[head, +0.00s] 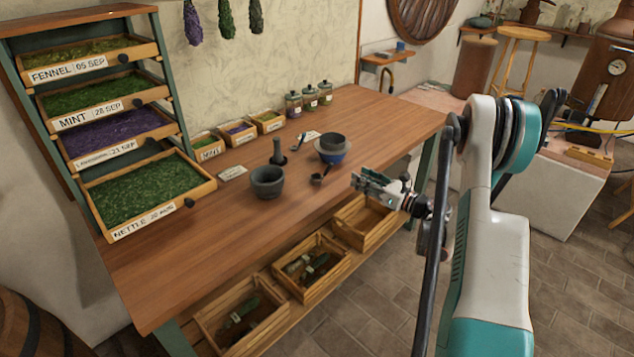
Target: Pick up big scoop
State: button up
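Two scoop-like tools lie on the wooden table (200,260). A dark scoop (317,179) with a short handle lies in front of the stacked bowls. A greyer scoop or spoon (299,141) lies behind them, to the left. I cannot tell for sure which is the big scoop. My gripper (358,180) is at the table's right front edge, pointing left, to the right of the dark scoop and apart from it in the picture. Its fingers are too small and side-on to show whether they are open. No held object shows.
Stacked bowls (331,154) stand close behind the dark scoop. A stone mortar (267,182) and a pestle (278,153) stand to the left. Jars (310,96) and small herb boxes (239,132) line the back. Open crates (312,268) sit below the front edge. The table's front left is clear.

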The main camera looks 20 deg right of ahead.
aim_at(329, 167)
jog(key=x, duration=0.2)
jog(key=b+x, duration=0.1)
jog(key=x, duration=0.2)
jog(key=f+b+x, duration=0.1)
jog(key=x, duration=0.2)
jog(key=shift+a, duration=0.1)
jog(key=x, duration=0.1)
jog(key=b+x, duration=0.1)
jog(key=x, duration=0.1)
jog(key=b+x, duration=0.1)
jog(key=shift+w+a+f, duration=0.1)
jog(key=shift+a+f, duration=0.25)
jog(key=shift+a, duration=0.15)
jog(key=shift+w+a+r, duration=0.1)
jog(key=shift+w+a, duration=0.05)
jog(key=shift+w, duration=0.3)
jog(key=shift+c, duration=0.6)
grip_shut()
